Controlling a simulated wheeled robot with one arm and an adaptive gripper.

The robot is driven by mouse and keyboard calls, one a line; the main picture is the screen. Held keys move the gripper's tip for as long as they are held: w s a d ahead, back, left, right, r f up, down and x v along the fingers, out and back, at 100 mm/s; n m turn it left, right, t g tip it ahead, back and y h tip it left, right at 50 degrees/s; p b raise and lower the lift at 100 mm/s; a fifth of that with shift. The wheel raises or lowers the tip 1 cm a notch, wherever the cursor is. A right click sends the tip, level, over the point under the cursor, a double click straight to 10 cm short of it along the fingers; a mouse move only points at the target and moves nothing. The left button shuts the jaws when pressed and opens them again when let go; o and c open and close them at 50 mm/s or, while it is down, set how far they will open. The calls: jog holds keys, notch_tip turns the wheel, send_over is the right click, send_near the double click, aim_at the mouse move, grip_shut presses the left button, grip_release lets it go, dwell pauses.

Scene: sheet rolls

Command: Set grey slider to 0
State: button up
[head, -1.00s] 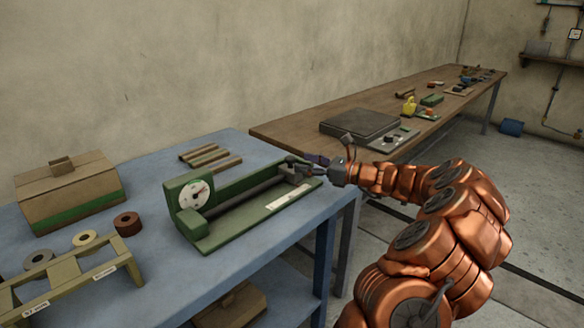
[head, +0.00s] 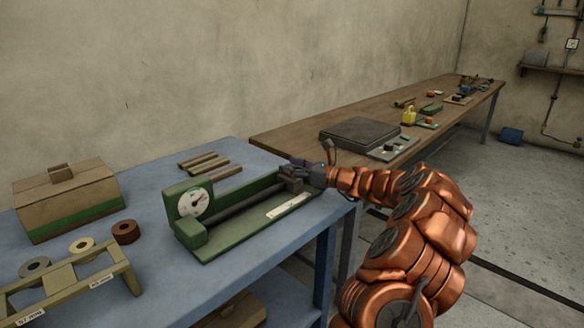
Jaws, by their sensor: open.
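A green device (head: 215,246) with a round white dial (head: 194,202) stands on the blue table. A dark rail (head: 243,201) runs from its dial end to the right. The grey slider (head: 289,172) appears to be at the rail's right end, partly hidden by my gripper. My gripper (head: 297,177) is at that end, close around or against the slider; I cannot tell if it touches. The jaws are open, though small in view. A white label strip (head: 290,205) lies along the device's base; its markings are too small to read.
A cardboard box (head: 66,199) with a green band, several rolls (head: 125,231) and a wooden stand (head: 70,278) are on the left. Wooden bars (head: 205,160) lie behind the device. A brown bench (head: 290,130) with a dark plate (head: 360,132) stands behind on the right.

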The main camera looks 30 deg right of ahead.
jog(key=shift+d, duration=0.1)
grip_shut()
dwell(0.4)
